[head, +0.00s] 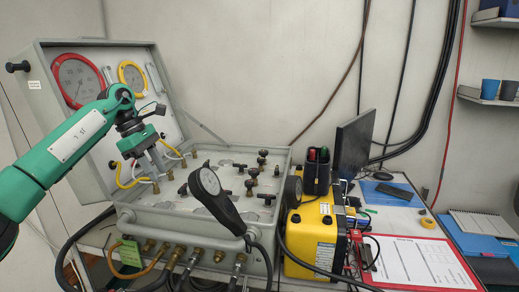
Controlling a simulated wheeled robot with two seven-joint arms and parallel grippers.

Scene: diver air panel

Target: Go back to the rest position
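My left arm is green and comes in from the left. Its gripper (156,168) points down over the left part of the diver air panel (200,218), close to the white and yellow hoses there. The fingers are small and partly merge with the grey panel, so I cannot tell whether they are open or shut, or touching anything. The panel is an open grey case with black valve knobs (252,172) on its face. Its raised lid holds a red-rimmed gauge (77,80) and a yellow-rimmed gauge (132,76). My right gripper is not in view.
A yellow unit (312,240) is right of the panel, near a dark monitor (352,145). A clipboard sheet (420,262) lies on the right table. Hoses hang from the panel front.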

